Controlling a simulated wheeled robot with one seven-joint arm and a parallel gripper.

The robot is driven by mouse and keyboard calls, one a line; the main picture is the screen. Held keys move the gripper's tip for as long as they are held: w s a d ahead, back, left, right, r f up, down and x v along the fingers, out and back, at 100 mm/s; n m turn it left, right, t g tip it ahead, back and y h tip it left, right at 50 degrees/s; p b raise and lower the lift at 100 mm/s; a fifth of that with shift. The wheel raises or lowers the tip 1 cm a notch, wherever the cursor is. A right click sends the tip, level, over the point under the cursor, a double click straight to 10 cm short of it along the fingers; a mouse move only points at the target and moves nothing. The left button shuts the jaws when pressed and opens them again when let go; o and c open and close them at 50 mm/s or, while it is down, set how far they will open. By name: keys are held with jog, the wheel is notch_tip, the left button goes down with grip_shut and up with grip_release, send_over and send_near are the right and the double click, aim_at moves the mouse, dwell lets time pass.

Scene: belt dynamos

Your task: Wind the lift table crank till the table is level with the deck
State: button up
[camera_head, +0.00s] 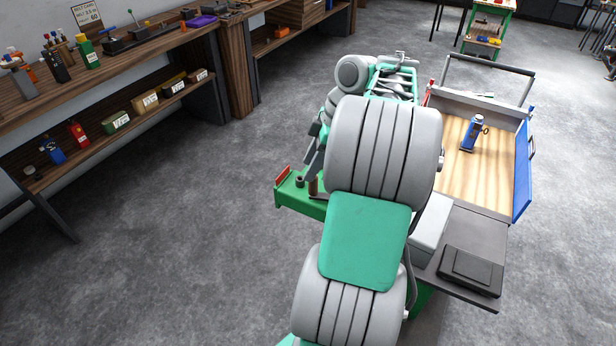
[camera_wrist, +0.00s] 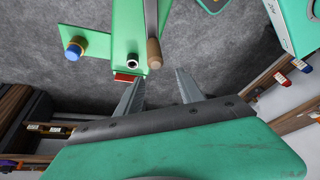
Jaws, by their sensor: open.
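In the wrist view a grey crank arm (camera_wrist: 151,18) ends in a tan wooden handle (camera_wrist: 154,54). It lies over a green beam (camera_wrist: 126,30) with a dark-holed round socket (camera_wrist: 132,61) and a red end block (camera_wrist: 126,77). My gripper (camera_wrist: 159,76) is open and empty, its two grey fingers apart, with the handle just beyond the tips. In the head view the green beam (camera_head: 290,198) shows left of my arm, with the brown handle (camera_head: 313,187) on it. My arm hides much of the mechanism. I cannot tell which surfaces are the lift table and deck.
A wood-floored tray (camera_head: 493,185) with a blue side (camera_head: 522,170) holds a small blue tool (camera_head: 474,133) at right. A workbench (camera_head: 140,60) runs along the left. Grey floor (camera_head: 170,220) between is clear.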

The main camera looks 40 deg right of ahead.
jog(key=shift+n, duration=0.4)
jog(key=f+b, duration=0.1)
jog(key=f, duration=0.3)
jog(key=f+b, duration=0.1)
jog(key=f, duration=0.2)
jog(key=shift+w+a+f+b, duration=0.1)
jog(key=shift+w+a+b, duration=0.2)
jog(key=shift+c, duration=0.5)
grip_shut()
